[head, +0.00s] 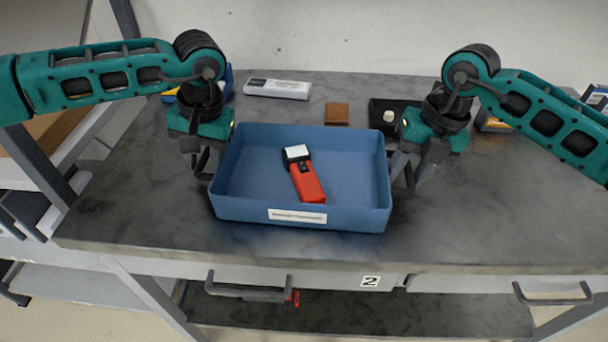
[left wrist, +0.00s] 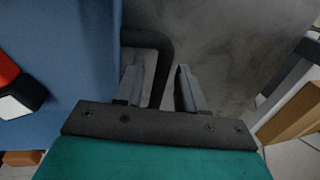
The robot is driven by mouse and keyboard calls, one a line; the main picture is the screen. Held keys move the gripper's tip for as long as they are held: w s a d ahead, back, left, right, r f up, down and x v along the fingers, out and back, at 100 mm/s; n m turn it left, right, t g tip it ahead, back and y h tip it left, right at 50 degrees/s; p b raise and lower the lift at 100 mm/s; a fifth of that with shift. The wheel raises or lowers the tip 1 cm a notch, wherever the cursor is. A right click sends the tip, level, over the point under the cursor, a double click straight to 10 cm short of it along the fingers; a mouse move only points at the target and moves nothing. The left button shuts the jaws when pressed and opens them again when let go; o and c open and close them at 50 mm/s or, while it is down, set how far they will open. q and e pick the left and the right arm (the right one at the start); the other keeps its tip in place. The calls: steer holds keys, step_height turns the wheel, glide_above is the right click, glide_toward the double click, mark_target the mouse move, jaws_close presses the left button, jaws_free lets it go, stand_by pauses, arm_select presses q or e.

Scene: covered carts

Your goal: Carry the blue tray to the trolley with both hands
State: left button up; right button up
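The blue tray (head: 240,207) stands on the grey worktop (head: 480,220), with a red and black handheld device (head: 307,182) lying in it. My left gripper (head: 202,168) is at the tray's left end, fingers pointing down. In the left wrist view its fingers (left wrist: 160,88) are apart, with the dark tray handle (left wrist: 158,52) showing between and beyond them; contact is not visible. The tray's blue wall (left wrist: 85,65) is beside them. My right gripper (head: 414,170) is at the right end, its fingers apart near the right handle. I cannot identify a separate trolley.
Behind the tray lie a white box (head: 277,88), a brown block (head: 337,113) and a black item (head: 385,112). Drawer handles (head: 248,291) stick out at the front. A metal frame (head: 40,165) stands at the left. The worktop right of the tray is mostly clear.

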arm_select(q)
steer(key=shift+f, duration=0.1)
steer(key=shift+c, duration=0.3)
arm_select(e)
steer(key=shift+f, duration=0.1)
steer(key=shift+c, duration=0.3)
arm_select(q)
jaws_close()
arm_select(e)
jaws_close()
